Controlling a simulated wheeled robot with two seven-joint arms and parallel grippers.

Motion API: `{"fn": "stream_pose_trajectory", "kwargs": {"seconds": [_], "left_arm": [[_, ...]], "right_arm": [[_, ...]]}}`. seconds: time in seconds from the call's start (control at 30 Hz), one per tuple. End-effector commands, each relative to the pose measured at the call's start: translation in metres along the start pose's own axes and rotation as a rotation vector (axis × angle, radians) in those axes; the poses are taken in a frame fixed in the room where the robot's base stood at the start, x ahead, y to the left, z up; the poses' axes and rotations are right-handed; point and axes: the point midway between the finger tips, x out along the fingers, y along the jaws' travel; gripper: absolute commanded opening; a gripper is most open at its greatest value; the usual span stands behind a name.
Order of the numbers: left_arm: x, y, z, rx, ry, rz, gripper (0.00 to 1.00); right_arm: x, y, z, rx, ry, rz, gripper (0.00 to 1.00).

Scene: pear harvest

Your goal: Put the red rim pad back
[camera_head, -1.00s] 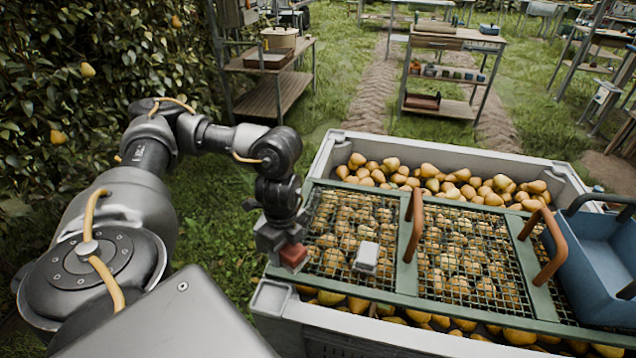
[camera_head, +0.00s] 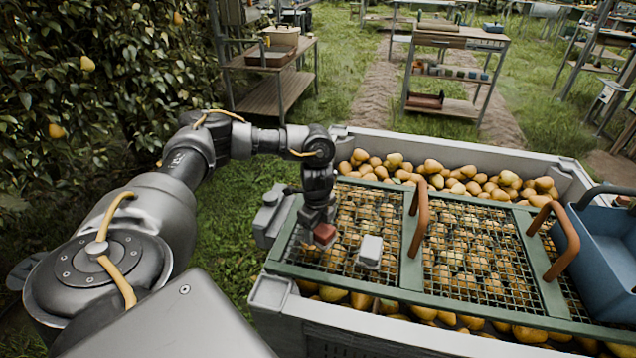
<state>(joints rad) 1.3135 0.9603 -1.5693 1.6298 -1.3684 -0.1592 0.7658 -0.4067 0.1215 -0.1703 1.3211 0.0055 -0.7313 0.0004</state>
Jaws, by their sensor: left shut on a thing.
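The red rim pad (camera_head: 325,233) is a small red block. My left gripper (camera_head: 319,229) is shut on it, pointing down over the left mesh panel of the green-framed grid (camera_head: 412,268). I cannot tell whether the pad touches the mesh or hangs just above it. A pale grey block (camera_head: 370,251) sits on the mesh just right of the pad, apart from it. My right gripper is not in view.
The grid lies across a grey bin (camera_head: 263,292) full of pears. Two brown arched handles (camera_head: 419,222) rise from it. A blue tub (camera_head: 606,255) stands at the right. A grey fitting (camera_head: 270,216) is at the bin's left side. Foliage is at the left.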

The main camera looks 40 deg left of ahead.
Motion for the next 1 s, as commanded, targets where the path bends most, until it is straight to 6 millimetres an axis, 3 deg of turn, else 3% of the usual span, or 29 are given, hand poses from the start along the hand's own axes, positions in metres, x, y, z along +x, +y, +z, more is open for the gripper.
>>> {"fn": "stream_pose_trajectory", "kwargs": {"seconds": [0.3,0.7,0.73,0.87,1.0], "left_arm": [[0.034,-0.005,0.001,0.000,-0.002,0.000,0.37],[0.039,-0.004,0.001,-0.001,-0.001,0.001,0.37],[0.039,-0.004,0.001,0.000,-0.001,0.001,0.61],[0.039,-0.005,0.001,0.000,-0.001,0.000,0.78],[0.039,-0.005,0.001,-0.001,-0.001,0.000,0.80]], "right_arm": [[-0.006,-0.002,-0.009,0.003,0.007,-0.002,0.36],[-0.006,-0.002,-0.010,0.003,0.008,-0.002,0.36],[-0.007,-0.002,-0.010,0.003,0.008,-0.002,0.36],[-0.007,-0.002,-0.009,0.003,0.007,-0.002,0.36],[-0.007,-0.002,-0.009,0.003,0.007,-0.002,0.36]]}}
